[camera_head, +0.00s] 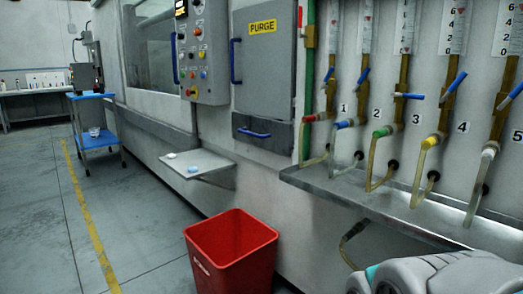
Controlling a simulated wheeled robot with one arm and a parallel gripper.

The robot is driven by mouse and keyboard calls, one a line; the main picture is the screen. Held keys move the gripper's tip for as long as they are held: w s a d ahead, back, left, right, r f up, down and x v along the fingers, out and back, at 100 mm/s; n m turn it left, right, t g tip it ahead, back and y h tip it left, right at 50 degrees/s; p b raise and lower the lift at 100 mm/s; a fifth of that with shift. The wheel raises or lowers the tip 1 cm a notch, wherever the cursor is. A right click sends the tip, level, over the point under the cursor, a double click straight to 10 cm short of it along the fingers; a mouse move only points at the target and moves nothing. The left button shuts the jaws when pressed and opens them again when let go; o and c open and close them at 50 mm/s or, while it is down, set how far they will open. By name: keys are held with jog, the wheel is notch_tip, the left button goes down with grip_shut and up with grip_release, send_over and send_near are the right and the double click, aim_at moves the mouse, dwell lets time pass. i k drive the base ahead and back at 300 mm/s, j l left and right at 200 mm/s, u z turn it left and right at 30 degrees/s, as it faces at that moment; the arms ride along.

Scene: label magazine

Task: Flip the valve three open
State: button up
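Valve three has a blue lever handle (409,96) on a brass pipe beside the number 3 (416,118). The lever lies nearly level, across the pipe, and points right. My gripper's fingers are not in view.
A metal ledge (345,192) runs under the valves, with clear hoses hanging over it. A red bin (232,252) stands on the floor at the front. A small shelf (198,165) juts from the wall. A blue cart (97,138) stands far left. The left floor is open.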

aim_at(406, 96)
jog(key=i+z, duration=0.1)
jog(key=z, duration=0.65)
